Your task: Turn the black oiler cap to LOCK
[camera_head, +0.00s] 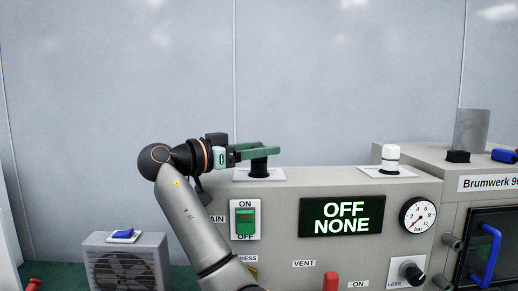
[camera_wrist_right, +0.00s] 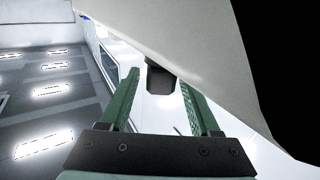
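The black oiler cap (camera_head: 259,170) stands on a white plate (camera_head: 240,176) on top of the grey machine, at its left end. My right gripper (camera_head: 262,152) reaches in from the left at the cap, its green fingers level and hiding the cap's upper part. In the right wrist view the cap (camera_wrist_right: 160,79) sits between the tips of the spread fingers (camera_wrist_right: 160,88), with a gap visible on each side. No LOCK lettering can be read on the plate. My left gripper is not in view.
A white cap (camera_head: 391,160) stands on another plate on the machine's right. The front carries a green switch (camera_head: 244,217), an OFF NONE display (camera_head: 342,216), a gauge (camera_head: 417,216), a black knob (camera_head: 413,273) and a red lever (camera_head: 330,281). The machine top between the caps is clear.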

